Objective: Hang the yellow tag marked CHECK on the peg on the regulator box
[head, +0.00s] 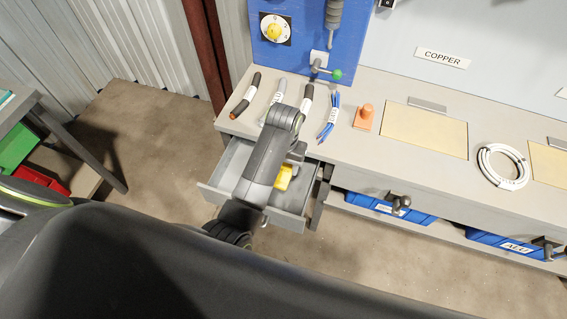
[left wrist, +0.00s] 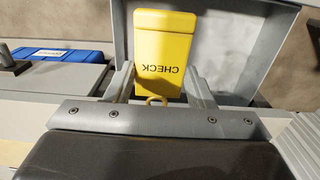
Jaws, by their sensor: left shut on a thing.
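The yellow tag marked CHECK (left wrist: 163,48) is between the fingers of my left gripper (left wrist: 160,88), its lettering upside down in the left wrist view. A small ring shows at its near end. In the head view the tag (head: 283,178) shows beside my left gripper (head: 293,161), over the open grey drawer (head: 291,222). I cannot tell whether it touches the drawer floor. The blue regulator box (head: 290,55) stands at the back of the bench, with a yellow dial (head: 274,31) and a small green-tipped fitting (head: 337,75). My right gripper is not in view.
An orange block (head: 364,117), a tan pad (head: 425,128) and a white cable coil (head: 502,167) lie to the right. Blue bins (head: 372,204) sit below.

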